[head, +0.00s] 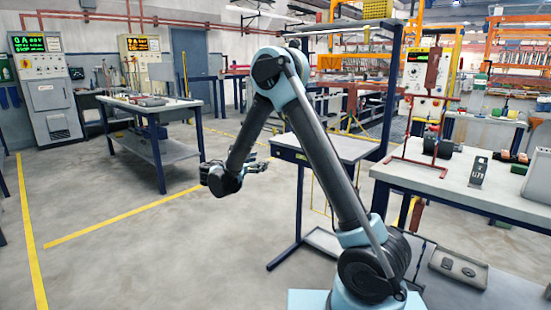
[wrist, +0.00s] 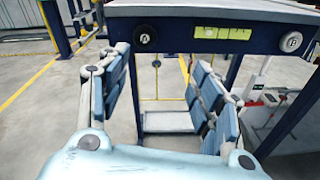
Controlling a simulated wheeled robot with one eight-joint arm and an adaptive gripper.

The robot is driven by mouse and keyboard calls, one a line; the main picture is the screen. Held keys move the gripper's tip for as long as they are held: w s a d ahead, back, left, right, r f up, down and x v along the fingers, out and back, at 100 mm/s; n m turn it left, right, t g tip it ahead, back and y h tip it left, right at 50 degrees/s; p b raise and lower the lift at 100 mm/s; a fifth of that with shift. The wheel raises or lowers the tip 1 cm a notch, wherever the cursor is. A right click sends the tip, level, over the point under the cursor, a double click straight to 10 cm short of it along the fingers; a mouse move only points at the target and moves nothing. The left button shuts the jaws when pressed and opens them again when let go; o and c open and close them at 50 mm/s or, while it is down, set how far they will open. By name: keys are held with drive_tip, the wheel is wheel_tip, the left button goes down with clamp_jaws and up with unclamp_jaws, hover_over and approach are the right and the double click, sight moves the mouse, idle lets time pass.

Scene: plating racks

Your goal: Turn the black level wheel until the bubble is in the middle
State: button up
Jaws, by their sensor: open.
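A yellow-green level vial (wrist: 222,33) is set in the dark blue front edge of a table in the wrist view. The black level wheel (wrist: 145,38), marked A, sits on the same edge left of the vial. A pale grey wheel (wrist: 291,41), marked B, is at the right end. My gripper (wrist: 160,65) is open and empty, its fingers spread either side of the space below the black wheel and vial, apart from both. In the head view, my gripper (head: 260,166) hangs in the air left of that table (head: 345,147).
A workbench (head: 150,108) with tools stands at the back left. The floor (head: 130,250) at the left is clear.

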sight(278, 154)
drive_tip(key=shift+n+t, duration=0.5)
drive_tip(key=shift+n, duration=0.1)
drive_tip(key=x, duration=0.5)
drive_tip(key=w+a+f+x, duration=0.1)
drive_tip(key=x, duration=0.8)
drive_tip(key=shift+w+a+f, duration=0.2)
drive_tip(key=shift+w+a, duration=0.05)
drive_tip(key=shift+w, duration=0.15)
drive_tip(key=c, duration=1.1)
